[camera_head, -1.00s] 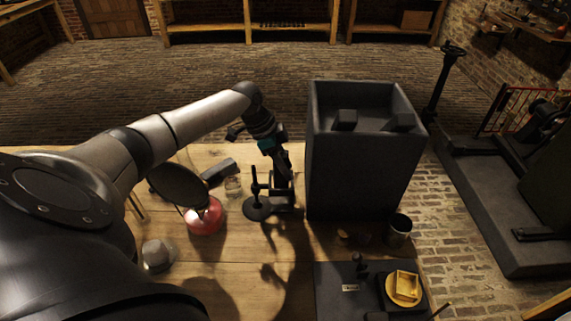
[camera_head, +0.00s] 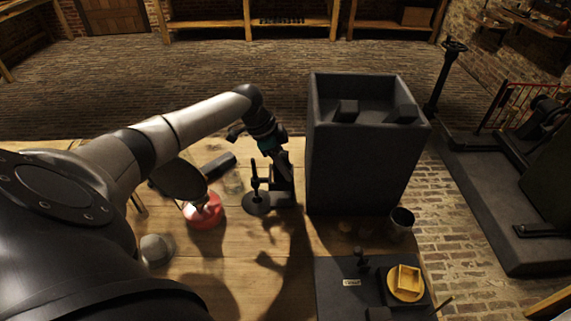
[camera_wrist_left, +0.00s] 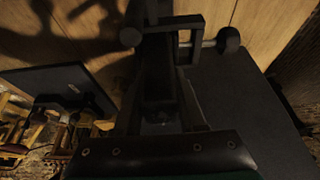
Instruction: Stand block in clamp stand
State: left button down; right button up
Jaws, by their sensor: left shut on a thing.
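My left gripper (camera_head: 282,172) points down over the wooden table and is shut on a dark block (camera_head: 284,198). The block is low, close to the tabletop; whether it touches cannot be told. The clamp stand (camera_head: 256,205), with a round dark base and a thin upright post, stands just left of the gripper. In the left wrist view the dark block (camera_wrist_left: 158,75) shows dimly between my fingers (camera_wrist_left: 160,110), and dark bars and a round knob (camera_wrist_left: 228,40) of the stand show beyond. Their contact is too dark to judge. My right gripper is out of view.
A tall dark box (camera_head: 360,165) stands close right of the gripper. A red round object (camera_head: 205,212), a grey lump (camera_head: 157,249) and a dark cylinder (camera_head: 218,165) lie left.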

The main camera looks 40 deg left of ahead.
pick_arm(q)
jog(key=shift+f, duration=0.35)
jog(key=shift+c, duration=2)
grip_release()
jog(key=p+v, duration=0.1)
jog(key=v, duration=1.4)
jog(key=shift+r, duration=0.15)
jog(key=shift+d, duration=0.15)
